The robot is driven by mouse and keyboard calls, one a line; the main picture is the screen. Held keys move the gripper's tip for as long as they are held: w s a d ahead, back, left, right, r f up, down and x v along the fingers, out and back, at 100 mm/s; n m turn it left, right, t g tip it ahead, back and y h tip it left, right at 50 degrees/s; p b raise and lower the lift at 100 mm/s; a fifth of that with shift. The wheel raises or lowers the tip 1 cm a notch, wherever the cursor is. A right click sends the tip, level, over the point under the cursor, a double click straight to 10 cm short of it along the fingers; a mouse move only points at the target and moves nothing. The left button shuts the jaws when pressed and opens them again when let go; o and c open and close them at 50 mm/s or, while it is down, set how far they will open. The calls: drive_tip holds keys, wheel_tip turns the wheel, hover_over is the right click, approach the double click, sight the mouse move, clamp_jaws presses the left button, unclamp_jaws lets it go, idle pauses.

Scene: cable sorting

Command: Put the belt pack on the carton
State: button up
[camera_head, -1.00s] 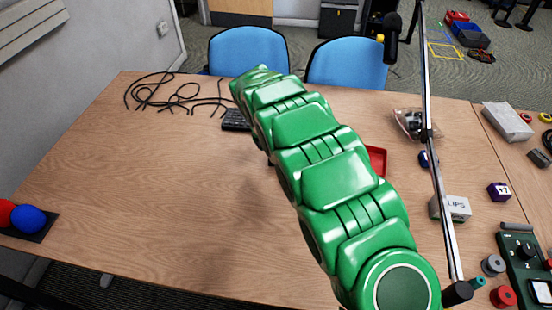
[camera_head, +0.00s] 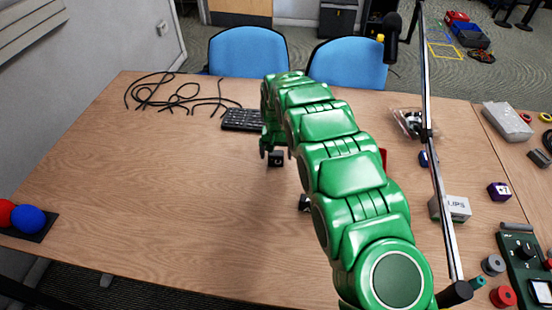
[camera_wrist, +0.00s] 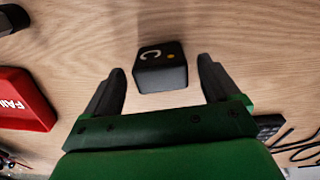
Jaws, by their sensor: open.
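A small black box with a white C-shaped mark and an orange dot, seemingly the belt pack (camera_wrist: 162,68), lies on the table. In the head view the black box (camera_head: 276,160) sits just in front of my gripper (camera_head: 273,150). In the wrist view my gripper (camera_wrist: 158,85) is open and empty, with one finger on each side of the box and visible gaps. Whether the fingers are down at its height I cannot tell. A white carton lettered "LIPS" (camera_head: 455,208) stands to the right, its left part behind a metal pole.
Another dark object (camera_head: 305,203), partly behind my arm, lies nearer; it shows in the wrist view (camera_wrist: 12,18). A keyboard (camera_head: 240,120) and cables (camera_head: 175,92) lie behind.

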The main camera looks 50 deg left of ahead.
sight(276, 153)
drive_tip(key=shift+f, duration=1.5)
drive_tip(key=c, duration=1.2)
drive_tip(key=shift+c, duration=0.2)
drive_tip(key=shift+r, duration=0.15)
wheel_tip(276, 153, up, 3)
drive_tip(key=shift+r, duration=0.15)
drive_tip(key=shift+s+d+r, duration=0.3)
drive_tip(key=shift+d+r, duration=0.2)
drive_tip(key=shift+r, duration=0.05)
drive_tip(key=s+d+r, duration=0.6)
drive_tip(key=d+r, duration=0.2)
drive_tip(key=d, duration=0.3)
drive_tip(key=shift+d+r, duration=0.2)
